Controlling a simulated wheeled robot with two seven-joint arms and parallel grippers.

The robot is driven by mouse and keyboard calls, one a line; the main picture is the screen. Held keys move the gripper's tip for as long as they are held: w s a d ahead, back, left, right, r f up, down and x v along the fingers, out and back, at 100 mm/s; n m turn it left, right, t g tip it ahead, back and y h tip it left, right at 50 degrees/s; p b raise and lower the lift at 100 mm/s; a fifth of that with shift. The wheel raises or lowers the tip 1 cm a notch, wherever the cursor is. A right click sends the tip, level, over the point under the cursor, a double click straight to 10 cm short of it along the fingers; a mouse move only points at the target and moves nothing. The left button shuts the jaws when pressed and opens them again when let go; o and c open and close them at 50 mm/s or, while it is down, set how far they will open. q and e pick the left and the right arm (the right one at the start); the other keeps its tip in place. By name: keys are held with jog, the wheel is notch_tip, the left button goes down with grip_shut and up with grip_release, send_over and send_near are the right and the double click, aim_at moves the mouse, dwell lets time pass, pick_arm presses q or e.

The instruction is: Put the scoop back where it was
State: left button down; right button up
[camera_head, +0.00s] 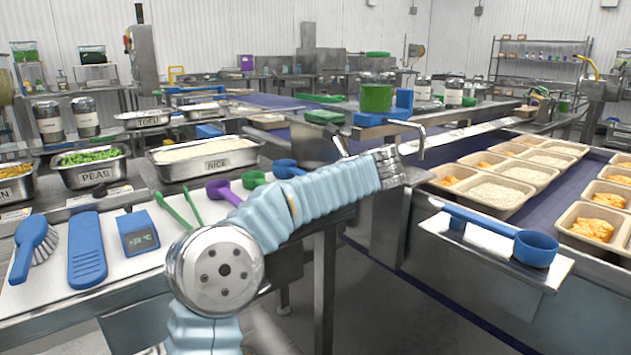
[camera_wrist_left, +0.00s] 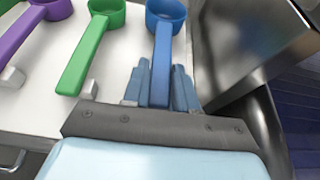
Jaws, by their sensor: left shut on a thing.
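A blue scoop (camera_head: 287,168) is at the right end of the row of scoops, at the right end of the white board (camera_head: 130,255). In the left wrist view my left gripper (camera_wrist_left: 162,88) is shut on the handle of this blue scoop (camera_wrist_left: 166,14). The scoop's cup points away from the gripper. Whether it rests on the board or is slightly raised I cannot tell. In the head view my left arm hides the gripper and the scoop's handle. A second blue scoop (camera_head: 535,248) lies on a steel shelf (camera_head: 490,240) at the right. My right gripper is not in view.
A green scoop (camera_wrist_left: 92,45) and a purple scoop (camera_wrist_left: 38,25) lie left of the held scoop. The rice pan (camera_head: 205,160) and peas pan (camera_head: 90,170) stand behind. Trays (camera_head: 497,193) fill the conveyor at right.

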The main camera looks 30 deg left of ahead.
pick_arm(q)
jog(key=c, duration=1.1)
grip_release()
jog(key=shift+f, duration=0.35)
jog(key=shift+o, duration=1.1)
jog(key=shift+f, duration=0.15)
jog(key=shift+r+p, duration=0.3)
jog(key=shift+p, duration=0.05)
jog(key=shift+r+p, duration=0.5)
jog(key=shift+p, duration=0.05)
jog(key=b+v, duration=0.1)
jog(key=v, duration=1.1)
jog(key=shift+r, duration=0.15)
